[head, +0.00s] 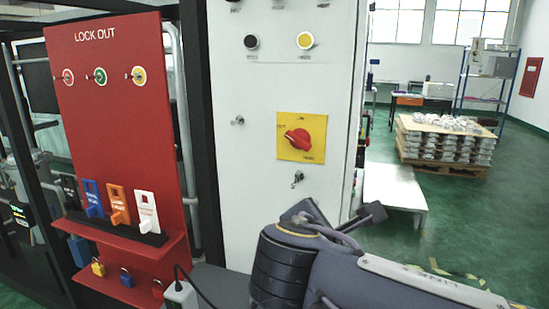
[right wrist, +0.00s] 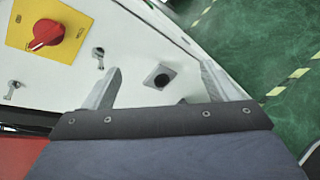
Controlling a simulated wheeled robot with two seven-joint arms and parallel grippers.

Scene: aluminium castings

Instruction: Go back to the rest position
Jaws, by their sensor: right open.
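My right gripper (head: 338,214) is in front of the lower part of the white cabinet (head: 255,120) in the head view. In the right wrist view its two fingers (right wrist: 160,84) are spread wide, with nothing between them touching either one. My left gripper is not in view.
A red lockout board (head: 118,125) with tags and padlocks stands at the left. A grey box with a black cable (head: 181,294) is at the bottom. A low white platform (head: 395,186) and a loaded pallet (head: 445,168) stand at the right. The green floor there has free room.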

